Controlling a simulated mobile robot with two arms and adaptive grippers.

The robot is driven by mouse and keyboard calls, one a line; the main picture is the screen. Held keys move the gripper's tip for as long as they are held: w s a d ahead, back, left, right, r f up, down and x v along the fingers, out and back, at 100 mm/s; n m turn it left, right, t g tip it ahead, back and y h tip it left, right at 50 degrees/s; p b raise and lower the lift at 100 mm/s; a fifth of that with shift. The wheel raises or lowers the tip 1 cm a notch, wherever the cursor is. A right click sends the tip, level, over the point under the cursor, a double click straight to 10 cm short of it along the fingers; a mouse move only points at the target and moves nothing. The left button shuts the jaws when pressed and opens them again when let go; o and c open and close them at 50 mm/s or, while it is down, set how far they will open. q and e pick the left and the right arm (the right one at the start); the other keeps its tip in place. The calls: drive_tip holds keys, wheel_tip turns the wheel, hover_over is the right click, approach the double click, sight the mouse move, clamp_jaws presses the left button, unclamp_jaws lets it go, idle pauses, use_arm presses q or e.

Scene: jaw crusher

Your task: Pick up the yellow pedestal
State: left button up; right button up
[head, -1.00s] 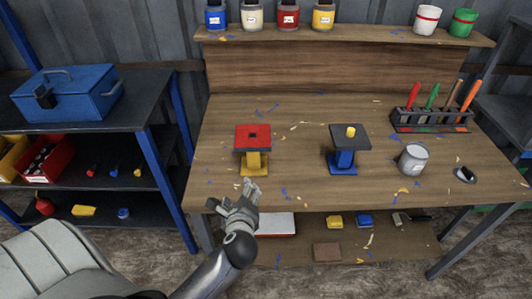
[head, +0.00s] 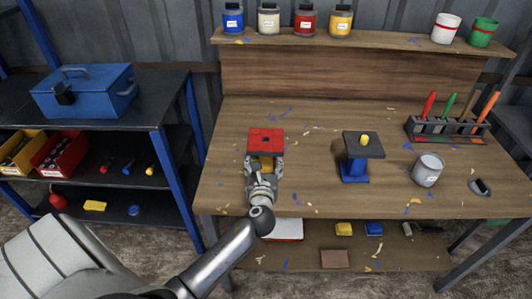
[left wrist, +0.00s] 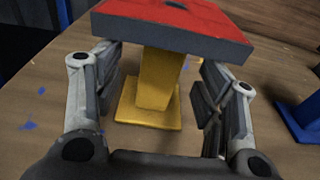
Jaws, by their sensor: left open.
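The yellow pedestal (left wrist: 157,82) stands upright on the workbench, with a red square plate (left wrist: 180,22) on top that has a small dark hole. In the head view the red plate (head: 265,141) shows clearly, while the yellow column (head: 264,161) is partly hidden by my left gripper (head: 264,170). In the left wrist view my left gripper (left wrist: 160,100) is open, with one finger on each side of the yellow column and visible gaps to it. The plate overhangs above the fingers. My right gripper is not in view.
A blue pedestal (head: 353,165) with a dark top and a yellow peg stands to the right. Further right are a grey can (head: 428,169) and a tool rack (head: 447,129). A blue shelf with a toolbox (head: 86,93) stands at the left. Paint jars line the upper shelf (head: 380,43).

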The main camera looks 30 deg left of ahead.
sight(266, 143)
use_arm(q)
drive_tip(key=x, duration=0.4)
drive_tip(key=shift+w+f, duration=0.2)
drive_tip(key=shift+w, duration=0.1)
clamp_jaws()
drive_tip(key=shift+r, duration=0.15)
